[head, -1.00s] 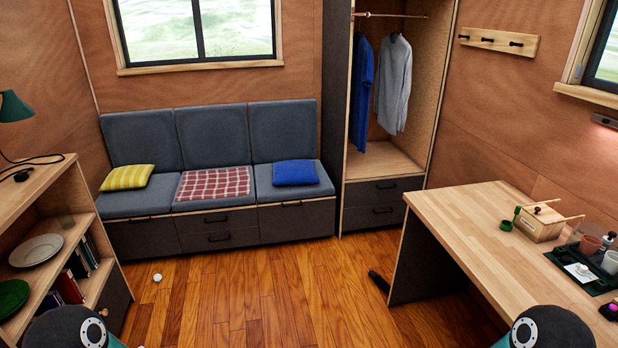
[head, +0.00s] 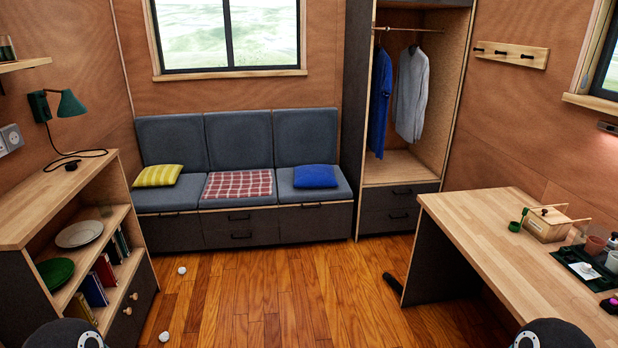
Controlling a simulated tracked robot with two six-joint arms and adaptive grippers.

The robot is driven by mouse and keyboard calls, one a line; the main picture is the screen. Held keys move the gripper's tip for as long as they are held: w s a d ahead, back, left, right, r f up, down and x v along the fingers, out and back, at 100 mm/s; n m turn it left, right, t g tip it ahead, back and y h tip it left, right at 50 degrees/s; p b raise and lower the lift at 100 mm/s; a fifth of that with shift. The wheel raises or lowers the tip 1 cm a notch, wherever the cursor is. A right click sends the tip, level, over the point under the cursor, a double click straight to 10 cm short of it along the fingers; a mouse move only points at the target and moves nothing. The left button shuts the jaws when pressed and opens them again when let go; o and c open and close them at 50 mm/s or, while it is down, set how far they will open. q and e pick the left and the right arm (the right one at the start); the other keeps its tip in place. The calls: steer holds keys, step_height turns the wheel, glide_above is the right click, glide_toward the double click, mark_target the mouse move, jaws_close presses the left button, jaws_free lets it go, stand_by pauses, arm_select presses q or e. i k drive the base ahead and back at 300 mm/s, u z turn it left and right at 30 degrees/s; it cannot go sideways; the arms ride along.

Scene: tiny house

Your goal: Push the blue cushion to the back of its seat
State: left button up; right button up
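The blue cushion (head: 315,176) lies flat on the right-hand seat (head: 330,193) of the grey bench in the head view. A strip of bare seat shows between it and the backrest (head: 303,136). My two arms show only as rounded dark parts at the bottom left and bottom right edges. Neither gripper is in the frame, and both arms are well short of the bench.
A yellow striped cushion (head: 158,175) and a red checked cloth (head: 238,184) lie on the other seats. Shelves (head: 70,200) stand left, a desk (head: 500,225) right. White balls (head: 164,336) and a dark object (head: 392,283) lie on the floor, otherwise clear.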

mark_target(306, 176)
steer(key=u, duration=0.05)
steer(key=i, duration=1.9)
steer(key=u, duration=0.35)
steer(key=i, duration=2.95)
steer(key=z, duration=0.3)
